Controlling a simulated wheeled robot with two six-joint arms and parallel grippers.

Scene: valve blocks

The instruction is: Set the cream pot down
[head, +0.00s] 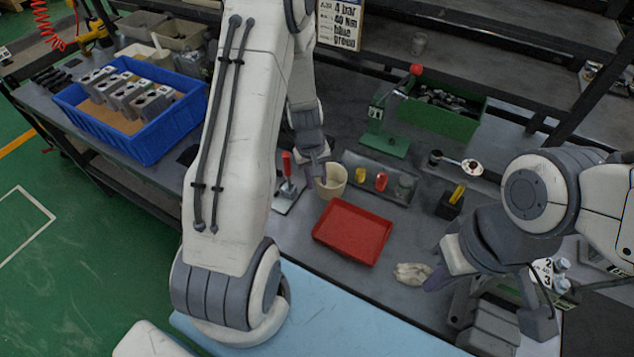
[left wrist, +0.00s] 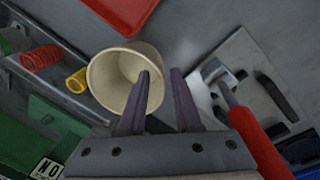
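The cream pot (head: 332,182) stands upright on the bench, between the lever tool on the white plate and the grey parts tray. My left gripper (head: 318,168) is at its rim. In the left wrist view, the cream pot (left wrist: 112,82) shows its open mouth. The left gripper (left wrist: 161,74) has its fingers apart, one over the pot's mouth and one outside the rim, with the wall between them. I see a gap there, not a firm pinch.
A red tray (head: 352,231) lies in front of the pot, with a pale glove (head: 412,273) to its right. The grey tray (head: 398,164) holds coloured springs. A red-handled tool (head: 287,172) stands close to the pot's left. A blue crate (head: 150,148) holds several valve blocks.

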